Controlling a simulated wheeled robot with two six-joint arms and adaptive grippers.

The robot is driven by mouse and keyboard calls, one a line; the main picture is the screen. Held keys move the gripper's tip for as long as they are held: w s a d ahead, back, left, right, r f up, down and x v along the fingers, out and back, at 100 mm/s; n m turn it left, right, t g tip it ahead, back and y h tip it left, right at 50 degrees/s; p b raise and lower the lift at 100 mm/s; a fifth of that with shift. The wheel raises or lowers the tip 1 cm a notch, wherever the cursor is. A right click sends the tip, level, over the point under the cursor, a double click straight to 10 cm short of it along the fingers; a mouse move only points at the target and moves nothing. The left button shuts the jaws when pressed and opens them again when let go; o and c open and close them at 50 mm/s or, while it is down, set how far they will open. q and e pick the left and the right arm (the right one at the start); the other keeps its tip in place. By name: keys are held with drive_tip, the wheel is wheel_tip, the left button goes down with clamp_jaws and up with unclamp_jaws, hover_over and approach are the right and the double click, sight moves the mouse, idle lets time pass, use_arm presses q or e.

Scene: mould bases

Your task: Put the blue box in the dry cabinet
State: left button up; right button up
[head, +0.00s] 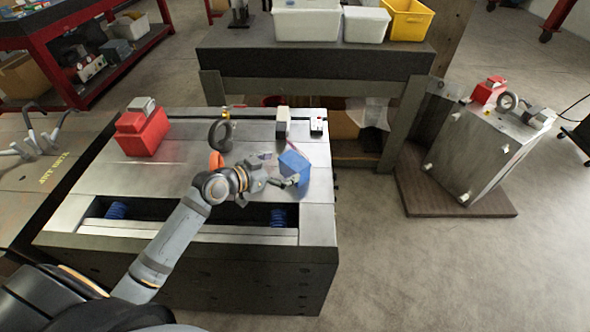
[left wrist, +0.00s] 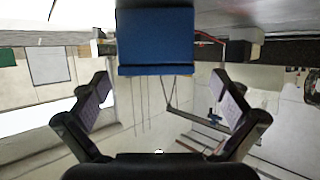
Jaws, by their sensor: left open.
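The blue box (head: 293,168) sits on the metal top of the mould base (head: 172,172), near its right edge. In the left wrist view the blue box (left wrist: 156,40) is at the top centre. My left gripper (head: 288,182) is open and empty, just in front of the box in the head view. In the left wrist view its two fingers (left wrist: 161,108) are spread apart, below the box in the picture; I see no grip on it. My right gripper is not in view. I cannot make out a dry cabinet.
A red box (head: 143,131), a dark ring (head: 221,134) and small blocks stand on the mould base. A slot with blue springs (head: 116,211) opens at its front. Behind is a workbench (head: 318,62) with bins. A tilted metal block (head: 478,155) stands at right.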

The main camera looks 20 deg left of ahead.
sight(294, 165)
use_arm(q)
drive_tip(key=x, duration=0.5)
drive_tip(key=shift+d+f, duration=0.2)
drive_tip(key=shift+s, duration=0.1)
